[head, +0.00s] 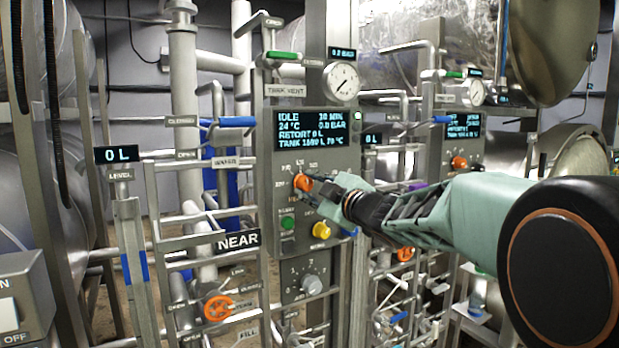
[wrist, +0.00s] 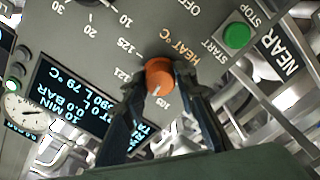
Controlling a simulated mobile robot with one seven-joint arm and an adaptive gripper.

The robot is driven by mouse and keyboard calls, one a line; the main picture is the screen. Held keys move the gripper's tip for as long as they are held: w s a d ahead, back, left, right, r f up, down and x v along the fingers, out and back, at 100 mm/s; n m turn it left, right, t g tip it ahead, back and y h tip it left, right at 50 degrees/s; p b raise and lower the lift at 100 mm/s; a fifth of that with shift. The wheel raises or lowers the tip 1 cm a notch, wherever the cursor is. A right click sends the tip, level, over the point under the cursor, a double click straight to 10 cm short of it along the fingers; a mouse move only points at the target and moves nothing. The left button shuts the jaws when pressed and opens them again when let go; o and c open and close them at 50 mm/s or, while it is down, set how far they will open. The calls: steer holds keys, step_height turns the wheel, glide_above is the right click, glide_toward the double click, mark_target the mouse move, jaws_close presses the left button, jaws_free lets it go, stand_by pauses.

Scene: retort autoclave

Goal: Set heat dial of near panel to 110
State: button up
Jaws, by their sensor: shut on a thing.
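The near panel (head: 262,200) stands upright beside a "NEAR" sign, with a lit display (head: 310,130) reading IDLE, 10 MIN, 24 °C and 0.0 BAR. Its orange heat dial (head: 302,183) sits below the display and also shows in the wrist view (wrist: 159,70), labelled "HEAT °C". A pale pointer line on the dial lies toward the 105 side. My gripper (head: 318,184) is shut on the dial, one finger on each side.
An orange valve wheel (head: 218,308) is at lower left. A second similar panel (head: 464,140) stands behind my arm. Pipes crowd both sides.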

steer(key=shift+r+m+p, duration=0.1)
steer(key=shift+m+p, duration=0.4)
steer(key=shift+m, duration=0.3)
steer(key=o, duration=1.2)
steer(key=shift+c, duration=0.2)
steer(key=v, duration=1.2)
